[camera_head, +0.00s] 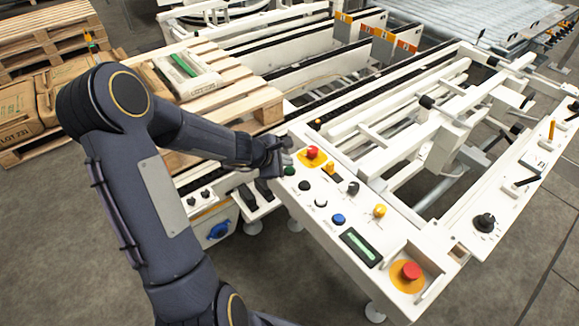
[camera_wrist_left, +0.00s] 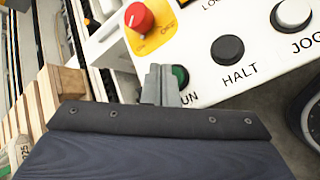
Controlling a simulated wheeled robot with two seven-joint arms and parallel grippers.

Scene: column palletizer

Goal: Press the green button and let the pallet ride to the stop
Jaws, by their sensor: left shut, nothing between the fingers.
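The green button (camera_wrist_left: 181,75) sits on the white control panel, partly hidden behind my left gripper's fingers in the left wrist view. In the head view the green button (camera_head: 289,171) shows just below the fingertips. My left gripper (camera_head: 283,158) is shut and empty, its tips over or at the button; I cannot tell whether they touch it. The fingers also show in the left wrist view (camera_wrist_left: 158,85). The wooden pallet (camera_head: 262,103) lies on the conveyor at the left, with a pale sack and a green item on it. My right gripper is not in view.
The black HALT button (camera_wrist_left: 229,49) and white JOG button (camera_wrist_left: 293,13) are nearby. A second red button (camera_head: 411,270) stands at the panel's near end. Stacked pallets (camera_head: 45,35) are at the far left.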

